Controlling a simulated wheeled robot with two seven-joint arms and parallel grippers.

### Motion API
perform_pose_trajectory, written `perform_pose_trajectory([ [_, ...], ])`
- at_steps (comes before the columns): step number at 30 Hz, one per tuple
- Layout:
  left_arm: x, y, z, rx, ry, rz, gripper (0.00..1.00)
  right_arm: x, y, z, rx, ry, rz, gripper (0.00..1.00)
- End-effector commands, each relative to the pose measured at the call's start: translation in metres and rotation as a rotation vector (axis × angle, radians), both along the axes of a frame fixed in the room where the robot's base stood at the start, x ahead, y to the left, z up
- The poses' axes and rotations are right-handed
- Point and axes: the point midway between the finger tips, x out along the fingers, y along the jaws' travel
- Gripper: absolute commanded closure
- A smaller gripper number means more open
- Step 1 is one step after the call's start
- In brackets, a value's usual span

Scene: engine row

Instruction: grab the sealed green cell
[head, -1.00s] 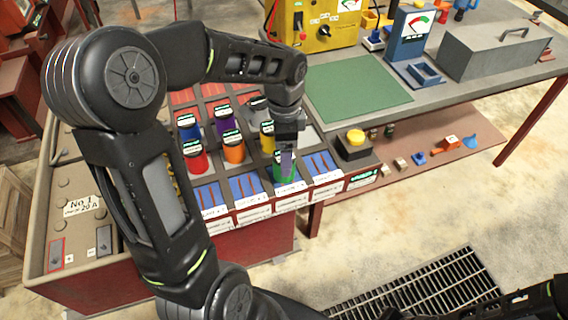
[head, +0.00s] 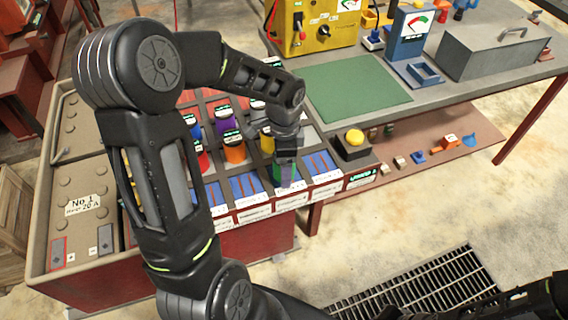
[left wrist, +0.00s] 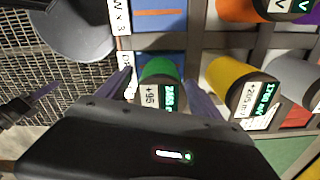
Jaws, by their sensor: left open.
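The green cell (head: 278,170) stands in the front row of the sectioned tray, partly hidden by my left gripper in the head view. In the left wrist view the green cell (left wrist: 160,72) carries a label and a lit display. My left gripper (left wrist: 160,80) is open, with one finger on each side of the cell; I cannot tell whether they touch it. In the head view my left gripper (head: 287,172) is down at the cell. A dark part with a purple tip at the left of the wrist view looks like my right gripper (left wrist: 35,100); its jaws are unclear.
A yellow cell (left wrist: 237,88) is close beside the green one. An orange cell (head: 234,148) and a purple cell (head: 225,122) stand nearby in the tray. A workbench with a green mat (head: 358,88) is behind to the right. A floor grate (head: 420,290) lies in front.

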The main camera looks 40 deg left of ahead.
Motion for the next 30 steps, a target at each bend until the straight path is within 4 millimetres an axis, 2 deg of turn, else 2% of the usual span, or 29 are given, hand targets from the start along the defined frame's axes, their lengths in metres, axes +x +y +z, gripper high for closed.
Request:
perform_pose_trajectory([
  [2,0.0000,0.0000,0.0001,0.000,0.000,0.000,0.25,0.0000,0.0000,0.0000,0.000,0.000,0.000,1.00],
  [5,0.0000,0.0000,0.0002,0.000,0.000,0.000,0.31,0.0000,0.0000,0.0000,0.000,0.000,0.000,1.00],
  [30,-0.0001,-0.0001,0.0001,0.000,0.000,0.000,1.00,0.0001,-0.0001,0.0001,0.000,0.000,0.000,1.00],
])
